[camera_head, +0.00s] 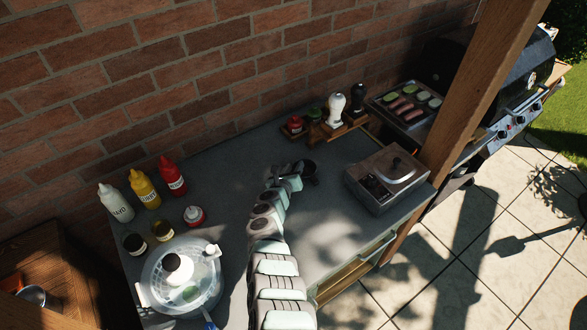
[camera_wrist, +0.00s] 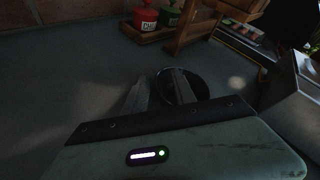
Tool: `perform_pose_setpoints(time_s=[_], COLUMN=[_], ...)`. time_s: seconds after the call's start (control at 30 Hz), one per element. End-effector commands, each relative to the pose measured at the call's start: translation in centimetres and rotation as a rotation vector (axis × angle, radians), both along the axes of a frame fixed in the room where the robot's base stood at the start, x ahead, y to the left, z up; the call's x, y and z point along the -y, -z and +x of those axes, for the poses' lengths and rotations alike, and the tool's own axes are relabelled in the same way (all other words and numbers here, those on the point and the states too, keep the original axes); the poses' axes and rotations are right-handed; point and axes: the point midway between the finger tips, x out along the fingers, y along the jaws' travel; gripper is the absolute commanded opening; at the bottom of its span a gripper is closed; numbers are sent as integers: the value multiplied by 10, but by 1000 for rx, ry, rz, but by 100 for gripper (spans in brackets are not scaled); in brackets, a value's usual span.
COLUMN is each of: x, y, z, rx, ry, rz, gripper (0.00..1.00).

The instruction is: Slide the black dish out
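The black dish (camera_head: 310,168) is small and round and sits on the grey table, just right of my gripper (camera_head: 297,168) in the head view. In the wrist view, the dish (camera_wrist: 203,84) lies at the fingertips of my gripper (camera_wrist: 157,90). The two fingers are apart. The right finger overlaps the dish, and the left finger is outside its left edge. Part of the dish is hidden behind the right finger. I cannot tell whether either finger touches it.
A wooden rack (camera_head: 325,131) with jars and shakers stands behind the dish. A grey box-like appliance (camera_head: 388,178) is to the right. Sauce bottles (camera_head: 144,189) and a clear round container (camera_head: 152,270) are at the left. The table between is mostly clear.

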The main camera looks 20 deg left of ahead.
Motion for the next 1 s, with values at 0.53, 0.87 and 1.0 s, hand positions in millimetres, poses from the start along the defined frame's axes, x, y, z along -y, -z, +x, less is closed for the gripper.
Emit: perform_pose_setpoints(time_s=[0.53, 0.87, 1.0], x=[4, 9, 9], y=[-12, -22, -25], z=[-35, -59, -71], rx=[-6, -2, -5], ry=[-1, 3, 1], rz=[5, 4, 5], gripper=[35, 35, 35])
